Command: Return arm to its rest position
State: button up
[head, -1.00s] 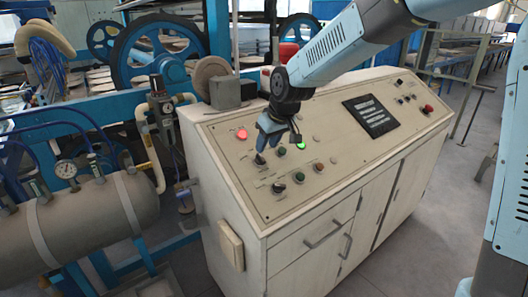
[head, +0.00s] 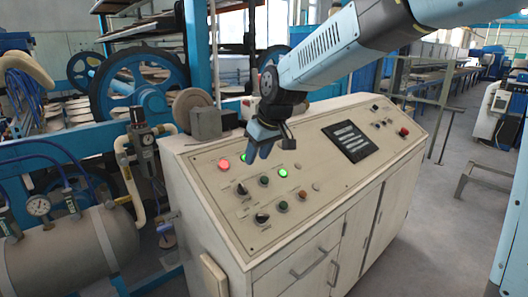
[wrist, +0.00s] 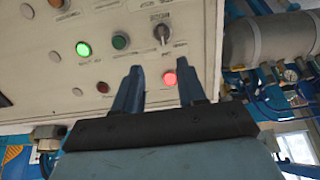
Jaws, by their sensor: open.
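My gripper (head: 258,156) hangs at the end of my arm above the upper left part of a cream control console (head: 390,190). Its two blue fingers are apart with nothing between them, pointing down toward the panel. In the wrist view the open fingers (wrist: 159,68) show against the panel, with a lit red lamp (wrist: 170,78) near the right fingertip. A lit green lamp (wrist: 83,49) and a black selector switch (wrist: 161,34) lie farther off. I cannot tell the exact gap between fingertips and panel.
A grey tank with gauges (head: 70,250) stands left of the console. Blue machinery with a large wheel (head: 128,90) is behind it. A small grey block (head: 206,123) sits on the console's back edge. Open floor (head: 440,230) lies to the right.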

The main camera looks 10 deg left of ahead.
jog(key=s+d+r+m+t+h, duration=0.1)
jog(key=s+d+r+m, duration=0.15)
jog(key=d, duration=0.45)
jog(key=s+d+r+m+h, duration=0.1)
jog(key=s+d, duration=0.2)
jog(key=d, duration=0.4)
jog(key=s+d+r+m+t+h, duration=0.1)
jog(key=s+d+m, duration=0.15)
jog(key=d, duration=0.45)
jog(key=s+d+f+m, duration=0.1)
jog(key=s+d+m, duration=0.2)
jog(key=s+d, duration=1)
jog(key=shift+s+d+f+m+h, duration=0.25)
jog(key=shift+s+m+h, duration=0.15)
jog(key=shift+s, duration=0.1)
